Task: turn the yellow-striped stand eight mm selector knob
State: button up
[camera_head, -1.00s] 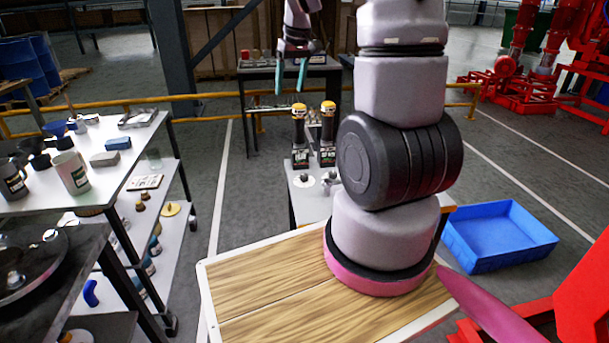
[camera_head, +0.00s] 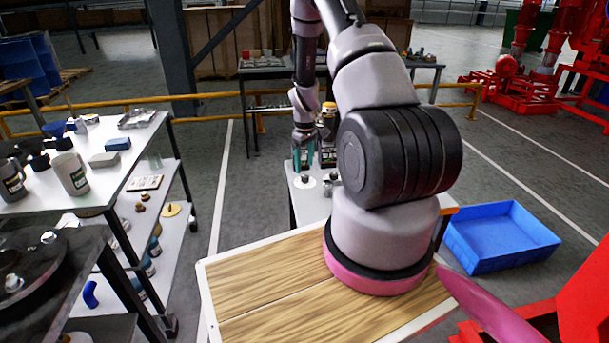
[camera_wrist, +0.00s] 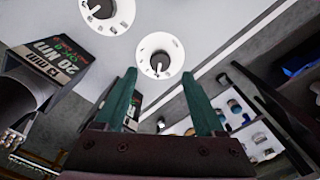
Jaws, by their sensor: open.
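Two white round dials with small knobs lie on the pale table beyond my base. In the wrist view, one dial with its knob (camera_wrist: 160,58) lies beyond and between my open fingertips, apart from them. The other dial and knob (camera_wrist: 102,8) sit at the top edge. My gripper (camera_wrist: 158,80) is open and empty, with green fingers; in the head view (camera_head: 304,160) it hangs low above the left dial (camera_head: 305,183). A dark stand (camera_wrist: 58,58) reads "20 Nm" and "13 mm". I cannot make out an eight mm label or yellow stripes.
A yellow-topped upright tool (camera_head: 328,120) stands close right of my gripper; its neighbour is mostly hidden behind my arm. A cart (camera_head: 130,165) with mugs and blocks is at left. A blue bin (camera_head: 500,235) lies on the floor at right. A yellow rail (camera_head: 210,118) runs behind.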

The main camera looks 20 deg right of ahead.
aim_at(305, 176)
notch_tip(305, 176, down, 5)
jog(key=shift+f, duration=0.1)
dwell(0.3)
grip_shut()
